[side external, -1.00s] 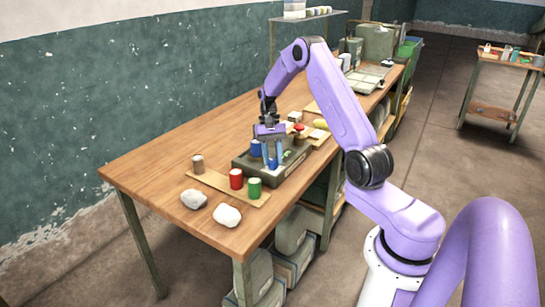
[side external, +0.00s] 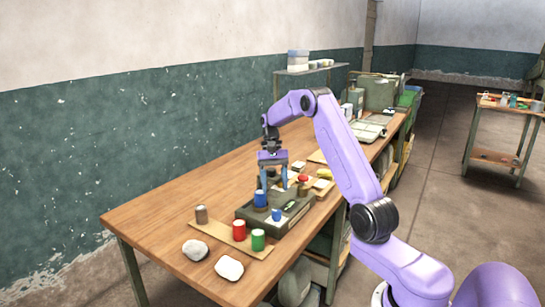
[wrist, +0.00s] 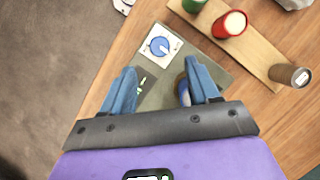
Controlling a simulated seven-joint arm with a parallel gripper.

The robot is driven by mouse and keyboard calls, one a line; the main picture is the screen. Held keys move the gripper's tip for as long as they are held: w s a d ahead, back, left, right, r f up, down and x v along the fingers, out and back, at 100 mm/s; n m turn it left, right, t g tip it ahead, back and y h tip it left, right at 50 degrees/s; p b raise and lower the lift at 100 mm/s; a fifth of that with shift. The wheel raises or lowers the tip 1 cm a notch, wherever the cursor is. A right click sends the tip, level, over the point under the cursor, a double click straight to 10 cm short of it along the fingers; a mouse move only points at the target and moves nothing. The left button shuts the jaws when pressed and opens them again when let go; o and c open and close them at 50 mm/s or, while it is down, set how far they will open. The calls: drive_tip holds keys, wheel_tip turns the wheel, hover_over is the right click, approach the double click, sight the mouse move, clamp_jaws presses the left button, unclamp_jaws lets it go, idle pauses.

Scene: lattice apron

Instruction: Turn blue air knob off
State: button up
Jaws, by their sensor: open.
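The blue knob (side external: 276,215) is on the sloped front of a grey-green box (side external: 246,217) on the bench. In the wrist view it is a round blue dial (wrist: 159,46) on a white plate with small markings I cannot read. My gripper (side external: 274,187) is open and empty above the box, its blue fingers spread and apart from the knob. In the wrist view the knob lies just beyond and between the fingertips (wrist: 160,68). A blue cylinder (side external: 260,200) stands on the box beside the left finger. In the wrist view, the right finger partly hides it.
A tan board with a brown can (side external: 202,214), a red can (side external: 239,230) and a green can (side external: 258,239) lies in front of the box. The bench left of the box is clear.

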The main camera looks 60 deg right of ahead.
drive_tip(key=v, duration=0.9)
drive_tip(key=shift+r, duration=0.25)
drive_tip(key=shift+w, duration=0.1)
drive_tip(key=s+a+r+n+h, duration=0.1)
drive_tip(key=s+a+n, duration=0.2)
drive_tip(key=a, duration=0.6)
drive_tip(key=s+a+n+h, duration=0.1)
drive_tip(key=s+a+n, duration=0.25)
drive_tip(key=a, duration=0.55)
drive_tip(key=s+a+r+n+h, duration=0.15)
drive_tip(key=a+n, duration=0.25)
drive_tip(key=a, duration=0.5)
drive_tip(key=s+a+f+n+t, duration=0.1)
drive_tip(key=s+n, duration=0.4)
drive_tip(key=s, duration=0.7)
drive_tip(key=s+a+f+n+t, duration=0.2)
drive_tip(key=s+f+n, duration=0.3)
drive_tip(key=s, duration=0.8)
drive_tip(key=shift+s+a+n+y, duration=0.35)
drive_tip(key=shift+a+n, duration=0.1)
drive_tip(key=shift+n, duration=0.2)
